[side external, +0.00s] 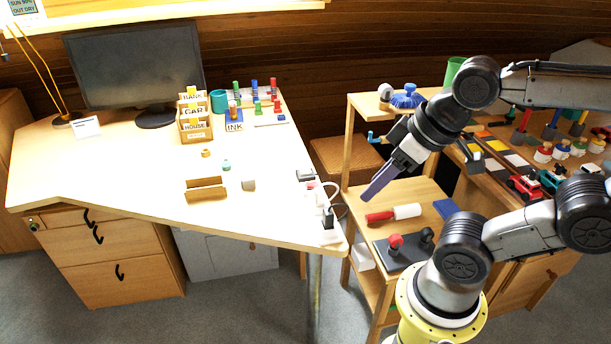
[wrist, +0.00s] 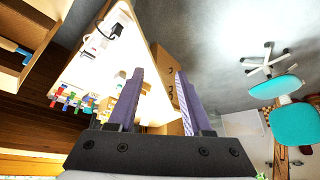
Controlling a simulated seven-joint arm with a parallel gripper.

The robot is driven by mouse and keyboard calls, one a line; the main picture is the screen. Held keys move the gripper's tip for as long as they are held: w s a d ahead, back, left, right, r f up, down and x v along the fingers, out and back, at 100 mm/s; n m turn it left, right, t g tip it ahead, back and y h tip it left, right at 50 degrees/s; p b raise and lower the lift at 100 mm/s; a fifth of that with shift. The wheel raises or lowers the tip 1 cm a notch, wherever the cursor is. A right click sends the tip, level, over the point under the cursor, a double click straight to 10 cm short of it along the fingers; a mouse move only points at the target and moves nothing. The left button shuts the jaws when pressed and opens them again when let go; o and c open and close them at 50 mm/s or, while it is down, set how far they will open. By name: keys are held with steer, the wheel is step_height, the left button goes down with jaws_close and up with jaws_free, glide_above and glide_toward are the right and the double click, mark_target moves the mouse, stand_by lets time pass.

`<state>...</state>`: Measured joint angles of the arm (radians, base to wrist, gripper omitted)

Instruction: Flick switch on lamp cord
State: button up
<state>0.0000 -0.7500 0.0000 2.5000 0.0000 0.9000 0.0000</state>
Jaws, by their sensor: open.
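A yellow-armed lamp (side external: 42,72) stands at the desk's back left, its top cut off by the picture edge. I cannot tell which piece is the cord switch.
The shelf unit (side external: 421,187) below my gripper carries a red-and-white roller-like tool (side external: 393,214) and a dark plate with red and black knobs (side external: 402,250). A monitor (side external: 135,65), labelled boxes (side external: 195,125) and stamps fill the desk's back. The desk's front middle is mostly clear.

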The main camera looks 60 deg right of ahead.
stand_by(0.4)
jaws_close()
stand_by(1.6)
